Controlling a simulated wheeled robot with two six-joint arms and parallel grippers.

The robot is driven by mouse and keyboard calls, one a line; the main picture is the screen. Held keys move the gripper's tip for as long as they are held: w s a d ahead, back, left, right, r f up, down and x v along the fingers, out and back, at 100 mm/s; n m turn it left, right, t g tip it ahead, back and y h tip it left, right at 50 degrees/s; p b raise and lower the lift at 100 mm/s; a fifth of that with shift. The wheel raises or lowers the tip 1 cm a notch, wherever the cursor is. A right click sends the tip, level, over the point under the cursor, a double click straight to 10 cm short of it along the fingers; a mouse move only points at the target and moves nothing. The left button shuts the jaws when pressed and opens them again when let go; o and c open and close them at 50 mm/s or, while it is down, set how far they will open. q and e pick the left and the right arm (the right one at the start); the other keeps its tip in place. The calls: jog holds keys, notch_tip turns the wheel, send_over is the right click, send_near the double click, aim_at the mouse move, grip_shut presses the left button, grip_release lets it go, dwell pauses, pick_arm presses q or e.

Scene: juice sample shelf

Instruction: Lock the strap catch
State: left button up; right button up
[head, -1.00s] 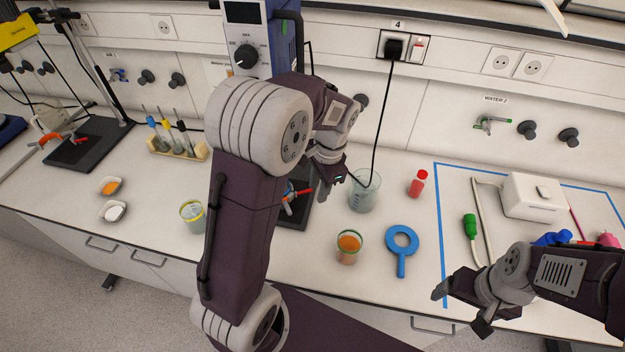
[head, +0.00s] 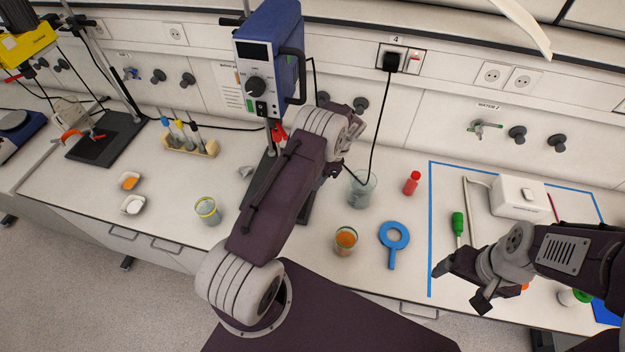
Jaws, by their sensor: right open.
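I cannot make out a strap catch for certain. A blue stirrer motor (head: 268,62) hangs on a stand at the back, with a red clamp part (head: 279,132) below it; my left arm hides much of the stand. My left gripper (head: 338,170) is behind the arm's wrist, near a glass beaker (head: 363,190); its fingers are too small and covered to read.
A blue ring with a handle (head: 394,240), a cup of orange stuff (head: 345,241) and a small red bottle (head: 412,183) stand mid-bench. A white box (head: 518,196) sits inside blue tape (head: 431,220). A yellow-rimmed beaker (head: 208,210) and test-tube rack (head: 190,147) are left.

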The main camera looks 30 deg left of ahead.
pick_arm(q)
jog(key=shift+p+x, duration=0.4)
jog(key=shift+x, duration=0.8)
jog(key=shift+s+a+f, duration=0.15)
jog(key=shift+f, duration=0.2)
pick_arm(e)
jog(key=shift+s+r, duration=0.1)
jog(key=shift+r, duration=0.75)
pick_arm(q)
jog(key=shift+c, duration=0.3)
grip_shut()
pick_arm(e)
jog(key=shift+f, duration=0.1)
pick_arm(q)
jog(key=shift+b, duration=0.45)
pick_arm(e)
jog(key=shift+f, duration=0.4)
jog(key=shift+f, duration=0.1)
